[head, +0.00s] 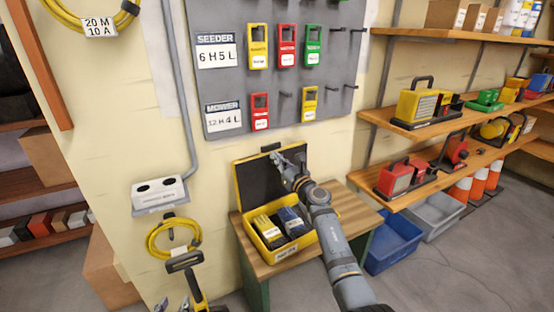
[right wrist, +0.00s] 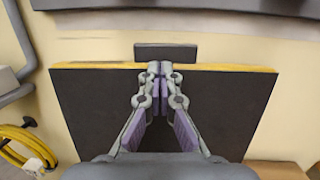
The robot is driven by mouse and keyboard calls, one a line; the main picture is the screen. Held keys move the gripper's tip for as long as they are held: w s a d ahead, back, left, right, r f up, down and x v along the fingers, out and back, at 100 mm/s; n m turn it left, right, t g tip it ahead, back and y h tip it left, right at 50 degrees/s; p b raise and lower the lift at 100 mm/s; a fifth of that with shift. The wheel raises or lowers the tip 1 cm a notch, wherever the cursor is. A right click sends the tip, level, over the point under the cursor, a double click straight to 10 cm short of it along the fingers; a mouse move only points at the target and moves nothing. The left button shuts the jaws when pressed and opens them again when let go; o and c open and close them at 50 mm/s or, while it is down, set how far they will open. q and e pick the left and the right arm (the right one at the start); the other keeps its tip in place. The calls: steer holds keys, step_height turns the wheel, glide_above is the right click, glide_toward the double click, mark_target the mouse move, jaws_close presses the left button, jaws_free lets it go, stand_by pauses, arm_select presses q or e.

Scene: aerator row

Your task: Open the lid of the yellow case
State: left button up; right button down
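The yellow case (head: 271,246) sits on a small wooden table (head: 345,207) against the wall. Its lid (head: 257,180) stands up at the back, dark inside with a yellow edge, and fills much of the right wrist view (right wrist: 85,110). A dark handle (head: 270,147) is at the lid's top edge and also shows in the right wrist view (right wrist: 165,52). My right gripper (head: 281,157) is shut, tips together at the lid's upper edge just below the handle (right wrist: 160,67); I cannot tell whether they touch.
Dark and yellow items (head: 292,222) lie in the case. A pegboard (head: 275,70) with coloured tags hangs above. A grey wall box (head: 159,194) and yellow cable (head: 172,238) are left. Shelves (head: 440,125) and a blue bin (head: 393,243) are right.

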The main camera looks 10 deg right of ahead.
steer(key=shift+s+d+f+b, duration=0.1)
steer(key=shift+s+f+b, duration=0.05)
steer(key=shift+f+b, duration=0.9)
steer(key=shift+s+d+f+b, duration=0.1)
steer(key=shift+f+b, duration=0.75)
steer(key=shift+f, duration=0.4)
steer(key=shift+s+r+p, duration=0.15)
steer(key=shift+r+p, duration=0.05)
steer(key=shift+p, duration=0.1)
steer(key=p, duration=0.7)
glide_toward(273, 163)
steer(key=s, duration=0.1)
steer(key=s+d+r, duration=0.1)
steer(key=s+d, duration=0.1)
steer(key=s, duration=0.1)
steer(key=shift+s+r, duration=0.1)
steer(key=shift+r, duration=0.2)
